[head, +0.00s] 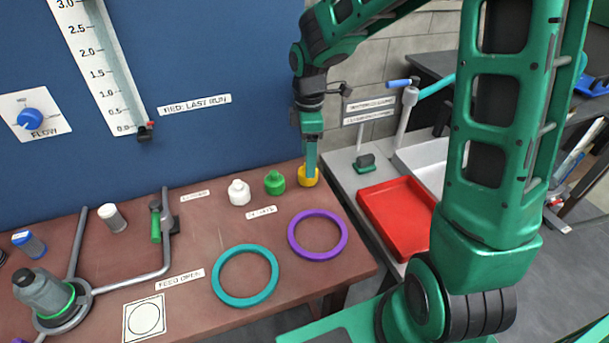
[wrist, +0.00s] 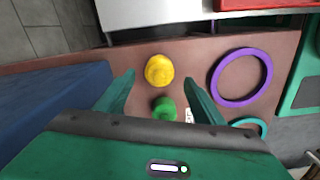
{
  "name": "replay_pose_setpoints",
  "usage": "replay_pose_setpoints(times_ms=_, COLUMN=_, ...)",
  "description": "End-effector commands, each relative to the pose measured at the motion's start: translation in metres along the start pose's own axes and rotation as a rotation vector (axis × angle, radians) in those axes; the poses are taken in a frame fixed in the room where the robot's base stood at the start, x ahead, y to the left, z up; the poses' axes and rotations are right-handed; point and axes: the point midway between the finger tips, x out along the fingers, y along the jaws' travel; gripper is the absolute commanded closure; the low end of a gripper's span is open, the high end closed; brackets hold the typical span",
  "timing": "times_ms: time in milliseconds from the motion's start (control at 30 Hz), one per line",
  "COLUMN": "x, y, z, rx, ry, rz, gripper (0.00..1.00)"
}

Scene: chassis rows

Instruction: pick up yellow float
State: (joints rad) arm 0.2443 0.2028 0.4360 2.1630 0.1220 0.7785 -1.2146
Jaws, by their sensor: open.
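The yellow float (head: 302,182) stands near the back right corner of the brown bench, partly hidden by my gripper (head: 311,168) in the head view. In the wrist view the yellow float (wrist: 159,70) appears round and lies just beyond the gap between my two fingertips (wrist: 158,82). My gripper is open and points down over it, with one finger to each side. I cannot tell whether the fingers touch it. The green float (head: 274,182) stands close beside it and also shows in the wrist view (wrist: 163,108).
A white float (head: 239,192) stands left of the green one. A purple ring (head: 291,236) and a teal ring (head: 218,290) lie in front. The blue panel (head: 230,125) rises behind. A red tray (head: 395,215) sits to the right, past the bench edge.

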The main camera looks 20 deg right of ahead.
Motion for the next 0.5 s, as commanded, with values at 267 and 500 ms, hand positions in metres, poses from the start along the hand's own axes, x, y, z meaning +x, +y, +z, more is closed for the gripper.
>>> replay_pose_setpoints(times_ms=267, x=0.022, y=0.001, z=0.001, rx=0.003, ry=-0.002, rz=-0.003, gripper=0.37)
replay_pose_setpoints(times_ms=500, x=0.052, y=0.002, z=0.001, rx=0.002, ry=-0.001, rz=-0.001, gripper=0.37)
